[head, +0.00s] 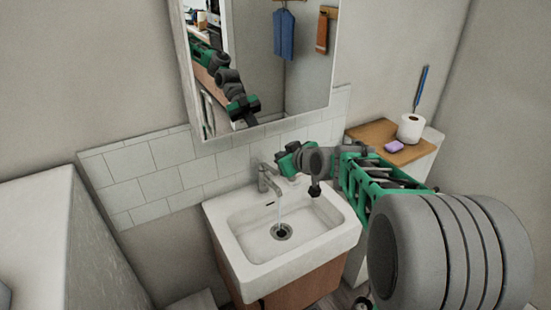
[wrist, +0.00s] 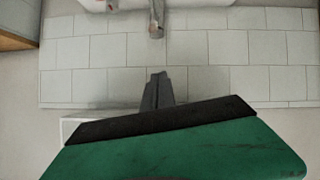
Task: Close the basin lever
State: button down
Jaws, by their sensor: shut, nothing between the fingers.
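The metal basin tap (head: 265,180) stands at the back edge of the white sink (head: 232,245), with its lever (head: 260,164) on top. A thin stream of water (head: 279,210) runs from it toward the drain. My gripper (head: 281,160) is just right of the tap in the head view; its fingertips are hard to make out there. In the wrist view my gripper (wrist: 157,88) has its narrow fingers together with nothing between them. The tap (wrist: 156,20) shows at the top of that view, apart from the fingertips. I cannot tell the lever's exact angle.
A mirror (head: 265,80) hangs above the white wall tiles (head: 165,165). A white unit (head: 35,235) stands at the left.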

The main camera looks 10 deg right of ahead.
jog(key=p, duration=0.3)
send_over(273, 171)
jog(key=w+a, duration=0.1)
notch_tip(273, 171, down, 5)
jog(key=f, duration=0.2)
jog(key=s+d+f+p, duration=0.1)
jog(key=shift+f, duration=0.3)
jog(key=shift+f, duration=0.1)
